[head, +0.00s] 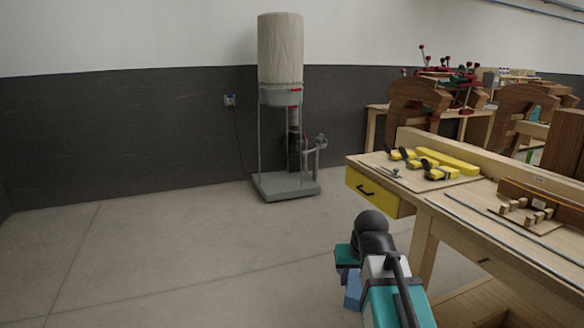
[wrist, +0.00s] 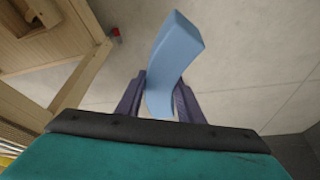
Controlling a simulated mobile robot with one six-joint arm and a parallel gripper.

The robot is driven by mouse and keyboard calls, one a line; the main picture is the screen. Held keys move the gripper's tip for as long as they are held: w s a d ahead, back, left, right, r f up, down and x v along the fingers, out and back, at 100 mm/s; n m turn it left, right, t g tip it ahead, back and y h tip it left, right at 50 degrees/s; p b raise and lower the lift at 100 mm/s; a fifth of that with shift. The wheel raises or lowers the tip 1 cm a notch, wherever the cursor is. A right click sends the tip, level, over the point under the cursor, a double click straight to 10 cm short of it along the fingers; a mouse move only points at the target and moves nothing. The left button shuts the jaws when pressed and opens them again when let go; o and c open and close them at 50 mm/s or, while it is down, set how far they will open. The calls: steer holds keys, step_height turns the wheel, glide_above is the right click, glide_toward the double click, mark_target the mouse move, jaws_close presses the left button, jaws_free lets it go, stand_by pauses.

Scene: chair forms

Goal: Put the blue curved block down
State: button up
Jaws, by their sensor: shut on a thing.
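My gripper (wrist: 162,104) is shut on the blue curved block (wrist: 172,55) in the wrist view. The block sits between the two dark fingers and sticks out past them, with floor behind it. In the head view a small part of the blue block (head: 352,290) shows beside my arm, left of the workbench. My gripper's fingers are mostly hidden there behind my own arm. The block is held in the air, apart from the workbench.
The wooden workbench (head: 455,203) at the right carries yellow tools (head: 440,157), a long metal rod (head: 490,228) and small wooden pieces (head: 525,212). A dust collector (head: 281,95) stands by the wall. The concrete floor (head: 150,250) at the left is clear.

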mark_target(353, 275)
steer(key=shift+s+f, duration=1.3)
steer(key=shift+f, duration=0.15)
steer(key=shift+w+r, duration=0.1)
steer(key=r, duration=0.3)
steer(key=w+r, duration=0.1)
steer(key=r, duration=0.2)
steer(key=shift+w+r, duration=0.2)
steer(key=shift+r, duration=0.05)
steer(key=shift+a, duration=0.1)
